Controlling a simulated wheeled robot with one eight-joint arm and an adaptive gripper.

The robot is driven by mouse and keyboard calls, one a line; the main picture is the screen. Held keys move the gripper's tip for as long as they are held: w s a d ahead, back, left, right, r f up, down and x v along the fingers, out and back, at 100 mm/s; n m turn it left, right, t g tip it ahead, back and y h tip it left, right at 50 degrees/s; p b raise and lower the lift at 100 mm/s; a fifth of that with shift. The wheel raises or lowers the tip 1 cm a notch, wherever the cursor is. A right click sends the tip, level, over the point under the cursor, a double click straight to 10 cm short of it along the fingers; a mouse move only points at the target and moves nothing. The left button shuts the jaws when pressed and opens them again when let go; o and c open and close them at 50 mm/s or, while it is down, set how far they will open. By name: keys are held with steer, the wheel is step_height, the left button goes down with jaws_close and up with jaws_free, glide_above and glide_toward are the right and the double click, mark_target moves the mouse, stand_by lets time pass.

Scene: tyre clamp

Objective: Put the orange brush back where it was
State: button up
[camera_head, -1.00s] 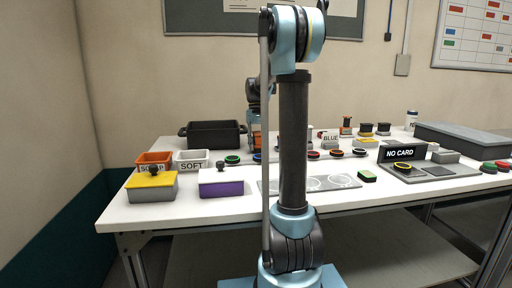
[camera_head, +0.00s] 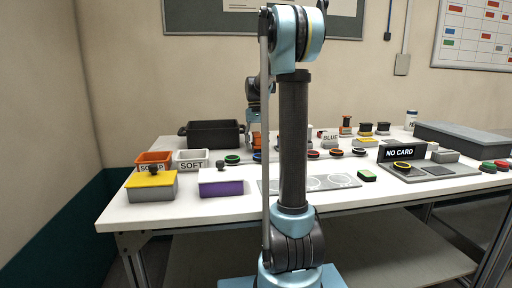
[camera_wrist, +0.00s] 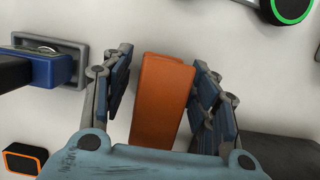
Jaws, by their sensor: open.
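In the wrist view an orange block-shaped thing (camera_wrist: 163,100), which looks like the orange brush, stands between the fingers of my gripper (camera_wrist: 163,72). The fingers are open on either side of it. A gap shows at the left; the right finger is very close, and I cannot tell whether it touches. Its lower end is hidden by my gripper's palm, and no bristles show. In the head view a bit of orange (camera_head: 256,139) shows at my gripper, mostly hidden behind my arm.
A blue block with a dark handle (camera_wrist: 50,67) sits in a grey holder at the left of the wrist view. A green-ringed disc (camera_wrist: 288,8) lies upper right. In the head view a black bin (camera_head: 213,134), SOAP and SOFT (camera_head: 191,157) trays and lidded boxes (camera_head: 151,187) stand left.

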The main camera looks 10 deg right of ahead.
steer(key=v, duration=1.1)
steer(key=shift+r, duration=0.25)
steer(key=shift+f, duration=0.1)
